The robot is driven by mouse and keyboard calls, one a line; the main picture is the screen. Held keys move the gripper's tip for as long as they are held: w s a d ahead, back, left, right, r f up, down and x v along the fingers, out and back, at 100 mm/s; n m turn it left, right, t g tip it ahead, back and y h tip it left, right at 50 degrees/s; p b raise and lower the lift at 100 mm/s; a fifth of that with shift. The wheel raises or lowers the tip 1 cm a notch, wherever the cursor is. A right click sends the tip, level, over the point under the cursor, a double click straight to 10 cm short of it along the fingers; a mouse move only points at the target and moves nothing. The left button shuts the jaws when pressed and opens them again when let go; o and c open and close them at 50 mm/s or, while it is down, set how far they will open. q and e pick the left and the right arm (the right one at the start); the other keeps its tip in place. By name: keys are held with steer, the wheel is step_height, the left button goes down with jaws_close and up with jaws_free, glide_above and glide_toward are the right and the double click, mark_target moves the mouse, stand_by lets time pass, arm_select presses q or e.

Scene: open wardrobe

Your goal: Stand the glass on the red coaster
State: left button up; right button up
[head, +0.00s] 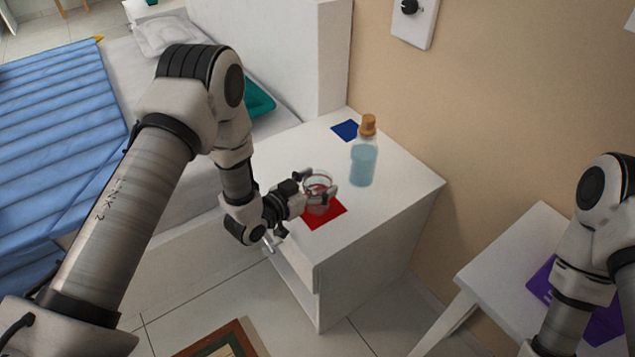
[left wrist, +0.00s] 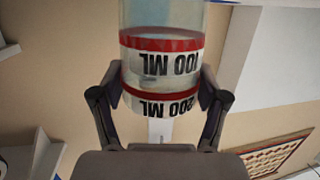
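The clear glass (head: 319,181) is upright over the red coaster (head: 332,214) on the white cabinet. My left gripper (head: 320,193) has its fingers around the glass from the left. In the left wrist view the glass (left wrist: 162,72) carries red and white bands with upside-down lettering. Both fingers of the gripper (left wrist: 160,98) press against its sides. Part of the coaster is hidden by the glass and gripper. I cannot tell whether the glass base touches the coaster. My right gripper is out of view.
A corked bottle of blue liquid (head: 363,162) stands just behind and right of the glass. A blue coaster (head: 346,130) lies farther back. The cabinet top (head: 399,190) is clear at the right. A white side table (head: 500,262) stands at the right.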

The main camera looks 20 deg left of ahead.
arm_select(q)
steer(key=shift+o, duration=1)
steer(key=shift+r, duration=0.2)
steer(key=p+v, duration=0.1)
steer(key=v, duration=1.1)
steer(key=s+f+n+g+y, duration=0.35)
steer(key=s+f+g, duration=0.45)
steer(key=s+f, duration=0.6)
steer(key=s+a+f+n+g+y, duration=0.1)
steer(key=s+f+g+y, duration=0.1)
steer(key=s, duration=0.3)
steer(key=s+a+f+n+g+y, duration=0.1)
steer(key=s+g, duration=0.3)
steer(key=s, duration=0.2)
steer(key=shift+f+y, duration=0.35)
